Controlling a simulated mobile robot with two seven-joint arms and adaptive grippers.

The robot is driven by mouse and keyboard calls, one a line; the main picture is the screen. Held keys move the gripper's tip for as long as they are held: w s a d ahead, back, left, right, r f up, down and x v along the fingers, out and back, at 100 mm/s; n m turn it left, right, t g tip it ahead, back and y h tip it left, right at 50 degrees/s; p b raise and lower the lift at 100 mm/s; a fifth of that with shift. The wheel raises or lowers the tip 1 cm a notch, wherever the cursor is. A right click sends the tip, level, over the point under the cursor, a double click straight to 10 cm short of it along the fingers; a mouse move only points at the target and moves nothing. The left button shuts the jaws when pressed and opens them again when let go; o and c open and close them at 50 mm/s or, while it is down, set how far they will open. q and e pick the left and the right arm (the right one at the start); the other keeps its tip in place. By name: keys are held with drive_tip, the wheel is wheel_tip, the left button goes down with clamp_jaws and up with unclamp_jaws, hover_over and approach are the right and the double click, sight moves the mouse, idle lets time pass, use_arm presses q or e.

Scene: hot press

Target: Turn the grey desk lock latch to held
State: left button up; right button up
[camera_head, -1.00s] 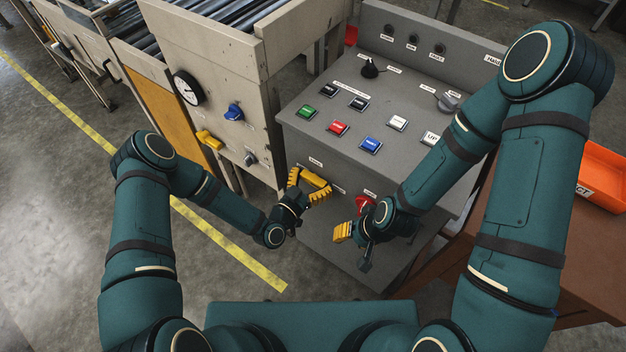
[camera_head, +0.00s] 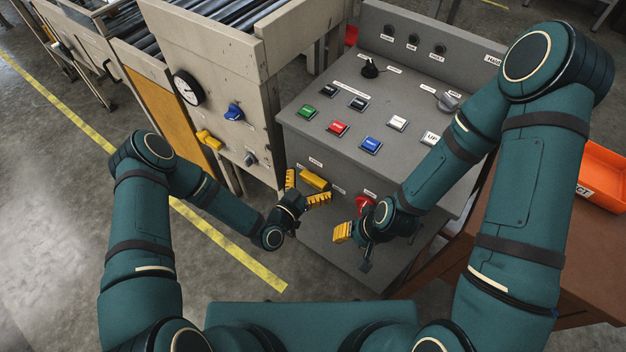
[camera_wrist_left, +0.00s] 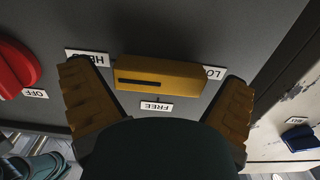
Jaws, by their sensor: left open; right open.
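The lock latch is a yellow bar (camera_head: 314,181) on the front face of the grey desk (camera_head: 340,170). In the left wrist view the bar (camera_wrist_left: 175,76) lies nearly level across the picture. Its dark line runs from mid-bar to the left end, beside the partly covered HELD label (camera_wrist_left: 87,57). The FREE label (camera_wrist_left: 157,106) and a partly hidden LO... label (camera_wrist_left: 213,73) show too. My left gripper (camera_head: 306,187) is open, with its yellow fingers (camera_wrist_left: 156,78) spread around the bar's two ends, with visible gaps. My right gripper (camera_head: 354,249) is open and empty below the red knob.
A red knob (camera_head: 364,204) sits right of the latch on the desk front, close to my right gripper. Push buttons (camera_head: 338,128) cover the desk top. A beige machine (camera_head: 230,85) with a blue knob (camera_head: 234,112) stands to the left. An orange bin (camera_head: 603,175) is far right.

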use_arm(q)
drive_tip(key=v, duration=1.1)
drive_tip(key=shift+s, duration=0.1)
drive_tip(key=s+a+n+g+y, duration=0.3)
drive_tip(key=s+n+g+y, duration=0.3)
drive_tip(key=n+g, duration=0.3)
drive_tip(key=s+g, duration=0.1)
drive_tip(key=g, duration=0.3)
drive_tip(key=shift+s+a+r+y, duration=0.3)
drive_tip(key=shift+s+r+y, duration=0.1)
idle(0.4)
